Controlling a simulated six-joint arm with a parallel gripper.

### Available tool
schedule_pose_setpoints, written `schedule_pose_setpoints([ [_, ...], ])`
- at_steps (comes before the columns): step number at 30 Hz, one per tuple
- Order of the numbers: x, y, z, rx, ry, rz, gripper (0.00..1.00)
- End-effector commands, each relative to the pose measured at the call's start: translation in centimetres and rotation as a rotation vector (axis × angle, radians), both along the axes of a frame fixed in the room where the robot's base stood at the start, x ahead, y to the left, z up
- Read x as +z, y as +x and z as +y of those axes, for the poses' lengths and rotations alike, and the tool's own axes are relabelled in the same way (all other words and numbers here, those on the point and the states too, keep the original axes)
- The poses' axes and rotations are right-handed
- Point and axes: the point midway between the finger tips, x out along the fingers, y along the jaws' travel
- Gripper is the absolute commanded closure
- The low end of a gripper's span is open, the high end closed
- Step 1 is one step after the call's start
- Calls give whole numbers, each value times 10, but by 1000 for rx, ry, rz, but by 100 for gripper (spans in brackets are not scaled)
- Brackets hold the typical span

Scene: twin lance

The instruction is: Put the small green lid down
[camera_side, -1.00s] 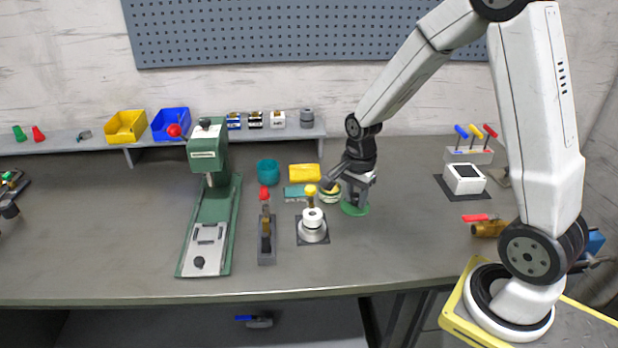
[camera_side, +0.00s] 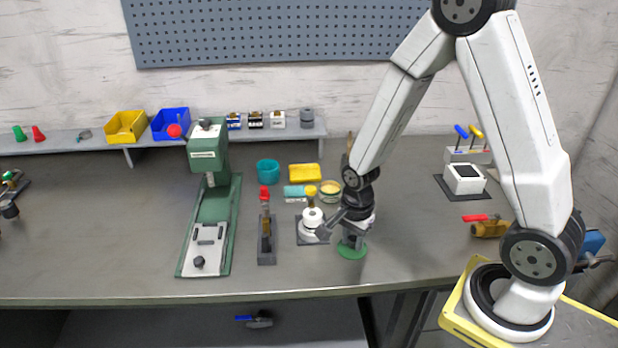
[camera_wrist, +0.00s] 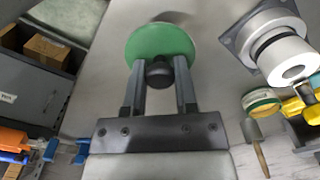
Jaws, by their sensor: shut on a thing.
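The small green lid (camera_side: 352,250) is a flat green disc with a dark round knob, low over the bench right of the white fixture. In the side view I cannot tell whether it touches the bench. In the wrist view the green lid (camera_wrist: 160,42) lies level beyond the fingertips. My gripper (camera_side: 352,238) points down and is shut on the lid's dark knob. The wrist view shows my gripper (camera_wrist: 160,75) with one finger on each side of the knob.
A white cylindrical fixture (camera_side: 312,220) on a dark square plate stands close left of the lid. A yellow-and-green round tin (camera_side: 330,188) is behind it. A green press (camera_side: 208,200) stands further left. The bench (camera_side: 420,240) right of the lid is clear.

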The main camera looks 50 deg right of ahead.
Motion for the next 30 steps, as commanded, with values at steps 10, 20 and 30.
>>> schedule_pose_setpoints([
  [10,-13,0,0,0,0,0,100],
  [20,-29,0,0,0,0,1,100],
  [30,-49,0,0,0,0,0,100],
])
